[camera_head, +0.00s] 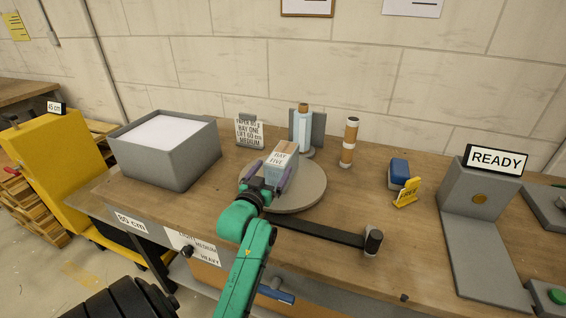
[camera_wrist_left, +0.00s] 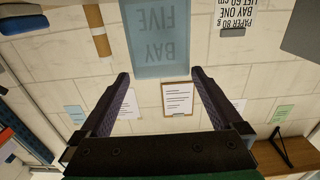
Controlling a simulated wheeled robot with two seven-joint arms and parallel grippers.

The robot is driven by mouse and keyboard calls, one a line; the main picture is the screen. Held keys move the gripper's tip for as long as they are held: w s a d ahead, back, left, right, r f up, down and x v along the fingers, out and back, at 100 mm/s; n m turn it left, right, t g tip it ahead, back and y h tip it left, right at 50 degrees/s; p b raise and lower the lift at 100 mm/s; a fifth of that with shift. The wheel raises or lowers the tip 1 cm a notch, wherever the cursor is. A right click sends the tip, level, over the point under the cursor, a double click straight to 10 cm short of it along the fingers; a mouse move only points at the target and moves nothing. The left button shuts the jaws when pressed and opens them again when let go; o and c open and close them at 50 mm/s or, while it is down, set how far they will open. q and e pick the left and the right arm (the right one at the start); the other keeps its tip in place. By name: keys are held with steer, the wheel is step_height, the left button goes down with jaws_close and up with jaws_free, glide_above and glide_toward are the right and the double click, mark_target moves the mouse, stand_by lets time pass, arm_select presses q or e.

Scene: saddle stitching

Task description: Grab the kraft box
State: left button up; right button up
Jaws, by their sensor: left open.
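A small box (camera_head: 284,160) labelled BAY FIVE, with a tan top and blue-grey sides, stands on the round grey turntable (camera_head: 308,195). It is the likeliest kraft box, though its sides do not look brown. In the left wrist view the box (camera_wrist_left: 158,50) shows upside down, straight ahead between the fingers. My left gripper (camera_head: 268,172) is open, its purple-grey fingers at either side of the box's near end. In the left wrist view gaps show between the box and the fingertips (camera_wrist_left: 160,76). Contact cannot be told. My right gripper is out of view.
A grey bin of paper (camera_head: 165,165) stands left. A sign (camera_head: 250,132), a blue-white cylinder in a holder (camera_head: 303,130) and a brown-white tube (camera_head: 350,142) stand behind. A dark bar (camera_head: 320,232) crosses in front. A blue block (camera_head: 398,172) and READY stand (camera_head: 470,190) are right.

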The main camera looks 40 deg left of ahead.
mark_target(280, 157)
arm_select(q)
steer(key=p+x, duration=0.1)
steer(key=x, duration=0.5)
steer(key=shift+w+a, duration=0.25)
steer(key=shift+w+a+f, duration=0.1)
steer(key=shift+w, duration=0.15)
steer(key=shift+s, duration=0.1)
jaws_close()
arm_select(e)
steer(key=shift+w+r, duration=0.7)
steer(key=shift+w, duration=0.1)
